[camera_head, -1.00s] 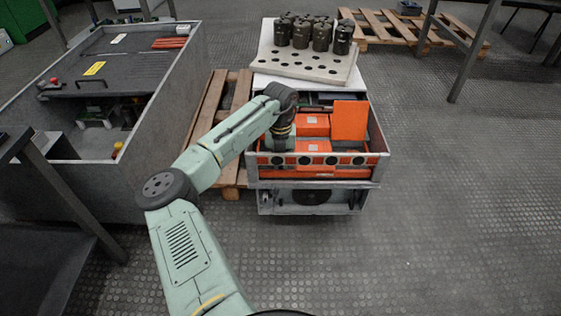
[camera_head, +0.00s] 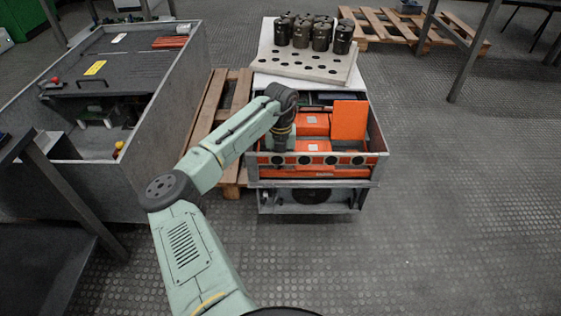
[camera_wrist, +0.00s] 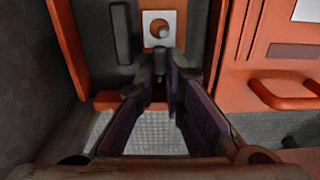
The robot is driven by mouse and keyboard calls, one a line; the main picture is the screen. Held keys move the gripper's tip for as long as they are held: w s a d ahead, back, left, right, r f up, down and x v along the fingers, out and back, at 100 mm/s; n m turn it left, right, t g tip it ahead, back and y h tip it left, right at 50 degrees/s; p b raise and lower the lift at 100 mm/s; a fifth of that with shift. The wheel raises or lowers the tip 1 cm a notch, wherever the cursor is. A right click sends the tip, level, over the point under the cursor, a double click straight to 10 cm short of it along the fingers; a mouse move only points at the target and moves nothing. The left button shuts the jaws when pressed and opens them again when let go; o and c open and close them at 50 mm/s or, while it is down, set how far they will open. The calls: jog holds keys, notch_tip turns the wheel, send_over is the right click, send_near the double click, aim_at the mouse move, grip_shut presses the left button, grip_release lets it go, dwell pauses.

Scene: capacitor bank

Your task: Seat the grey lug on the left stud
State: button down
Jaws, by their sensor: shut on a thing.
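My gripper (camera_wrist: 159,80) shows in the wrist view with its two dark, purple-padded fingers drawn together at the tips. They are shut on a small dark grey piece, which I take to be the grey lug (camera_wrist: 159,66); the fingertips hide much of it. Just beyond the tips, a round stud (camera_wrist: 159,29) stands on a pale square plate, close to the held piece. I cannot tell whether lug and stud touch. In the head view my wrist reaches down into the left side of the open cabinet (camera_head: 377,140), and the fingers, lug and stud are hidden.
In the cabinet, orange blocks (camera_head: 313,125) and an upright orange panel (camera_head: 349,121) stand right of my wrist. An orange handle (camera_wrist: 285,94) is at right in the wrist view. Dark cylinders (camera_head: 321,37) stand behind on a holed board (camera_head: 300,64). Floor to the right is clear.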

jog(key=shift+s+d+f, duration=0.2)
jog(key=shift+d+f, duration=0.05)
jog(key=shift+f, duration=0.15)
jog(key=c, duration=1.6)
grip_release()
